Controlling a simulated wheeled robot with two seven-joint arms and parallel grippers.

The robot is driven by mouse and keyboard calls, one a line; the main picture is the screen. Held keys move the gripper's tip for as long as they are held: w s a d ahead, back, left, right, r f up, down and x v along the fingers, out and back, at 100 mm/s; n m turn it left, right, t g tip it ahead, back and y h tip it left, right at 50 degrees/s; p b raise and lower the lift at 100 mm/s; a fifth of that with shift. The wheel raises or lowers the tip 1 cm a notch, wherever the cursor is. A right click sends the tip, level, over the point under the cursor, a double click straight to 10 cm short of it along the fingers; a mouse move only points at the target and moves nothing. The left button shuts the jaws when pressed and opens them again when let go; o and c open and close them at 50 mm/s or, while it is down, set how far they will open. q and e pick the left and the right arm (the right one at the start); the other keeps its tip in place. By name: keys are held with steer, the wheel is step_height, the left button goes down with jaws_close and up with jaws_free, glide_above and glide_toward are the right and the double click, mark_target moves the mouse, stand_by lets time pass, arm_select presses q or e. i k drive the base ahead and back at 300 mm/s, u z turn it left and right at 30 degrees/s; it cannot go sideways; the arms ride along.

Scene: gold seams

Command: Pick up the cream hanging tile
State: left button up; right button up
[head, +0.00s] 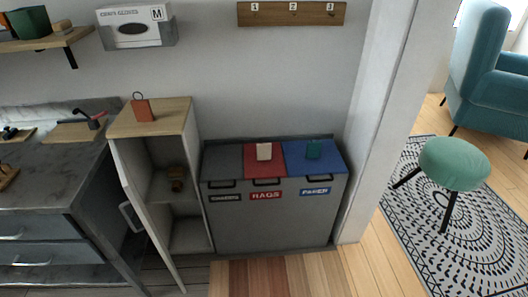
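A small cream tile (264,151) rests on the red lid of the middle section of the grey sorting bin (280,220). It looks upright or leaning slightly; its hanging loop is too small to make out. A teal tile (313,149) is to its right on the blue lid. An orange-brown tile (141,110) with a dark loop stands on the wooden top of the narrow cabinet to the left. Neither of my grippers shows in the head view.
A wooden board (291,14) numbered 1, 2, 3 is on the wall above the bin. The narrow cabinet's door (143,215) hangs open at the front. A grey counter (60,165) is at left, a green stool (455,165) at right. The wooden floor before the bin looks clear.

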mark_target(263, 150)
steer(key=u, duration=0.4)
steer(key=i, duration=0.5)
steer(key=u, duration=0.25)
